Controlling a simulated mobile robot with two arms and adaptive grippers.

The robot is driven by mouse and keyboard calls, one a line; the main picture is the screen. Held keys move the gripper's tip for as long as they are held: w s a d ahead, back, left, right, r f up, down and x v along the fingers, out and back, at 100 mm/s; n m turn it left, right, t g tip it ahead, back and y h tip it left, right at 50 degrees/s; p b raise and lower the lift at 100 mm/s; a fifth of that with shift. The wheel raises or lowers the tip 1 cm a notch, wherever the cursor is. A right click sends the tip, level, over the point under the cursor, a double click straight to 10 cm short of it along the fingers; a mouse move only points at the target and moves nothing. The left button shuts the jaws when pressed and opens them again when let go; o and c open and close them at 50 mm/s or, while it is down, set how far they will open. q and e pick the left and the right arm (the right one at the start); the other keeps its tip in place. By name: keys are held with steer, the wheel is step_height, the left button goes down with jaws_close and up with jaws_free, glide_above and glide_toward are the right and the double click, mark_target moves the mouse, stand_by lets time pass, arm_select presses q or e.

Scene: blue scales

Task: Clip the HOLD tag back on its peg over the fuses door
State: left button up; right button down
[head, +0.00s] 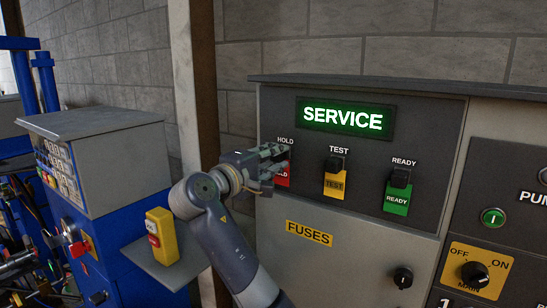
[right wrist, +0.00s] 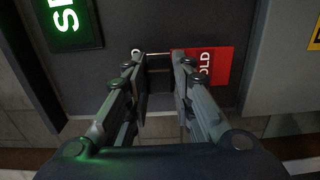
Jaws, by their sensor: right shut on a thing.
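The red HOLD tag (head: 283,176) is up against the dark panel, under the printed HOLD label (head: 285,140). My right gripper (head: 275,163) is shut on the upper part of this tag and covers much of it. In the right wrist view, the red face of the tag (right wrist: 221,66) sticks out past one finger of the gripper (right wrist: 160,85). A thin pale bar shows between the fingertips; the peg itself is not clear, and I cannot tell whether the tag is on it. The fuses door (head: 340,262) is closed below, with a yellow FUSES label (head: 309,233). My left gripper is not in view.
A yellow TEST tag (head: 335,185) and a green READY tag (head: 397,198) hang to the right. A lit SERVICE sign (head: 343,117) is above. A black knob (head: 403,278) sits on the door. A yellow button box (head: 162,236) stands on a grey shelf at left.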

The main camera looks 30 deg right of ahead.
steer(key=shift+w+d, duration=0.2)
steer(key=shift+d, duration=0.3)
stand_by(0.3)
steer(key=c, duration=1.3)
jaws_free()
steer(key=shift+a, duration=0.15)
steer(key=v, duration=1.1)
steer(key=shift+s+a, duration=0.15)
steer(key=shift+a, duration=0.25)
